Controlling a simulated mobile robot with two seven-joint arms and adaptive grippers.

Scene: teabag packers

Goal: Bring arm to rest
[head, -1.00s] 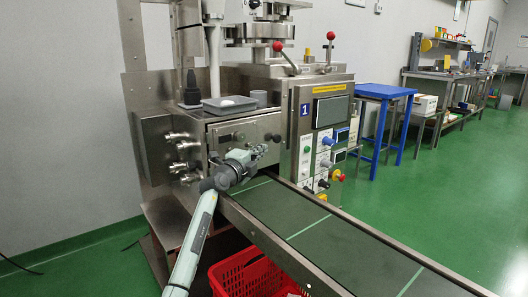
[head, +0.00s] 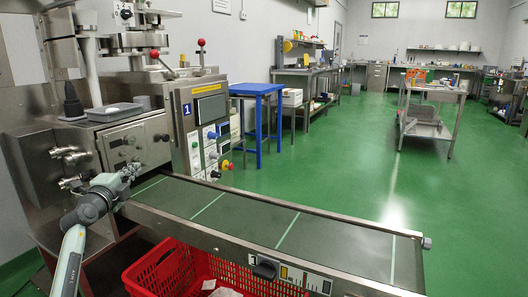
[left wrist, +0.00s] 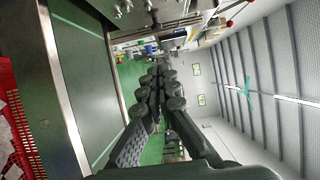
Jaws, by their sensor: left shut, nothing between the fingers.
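My left arm comes in from the lower left of the head view. Its gripper (head: 128,171) is in front of the steel packing machine (head: 140,142), near the left end of the conveyor. In the left wrist view the dark fingers (left wrist: 158,78) are together, with nothing between them. The green conveyor belt (left wrist: 80,70) runs along the left of that view, beside the fingers. My right gripper does not show in either view.
A red crate (head: 160,272) with pale contents stands under the conveyor (head: 250,222). A blue table (head: 257,88) and a steel bench stand behind. A steel cart (head: 433,92) stands at the back right. The green floor between is open.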

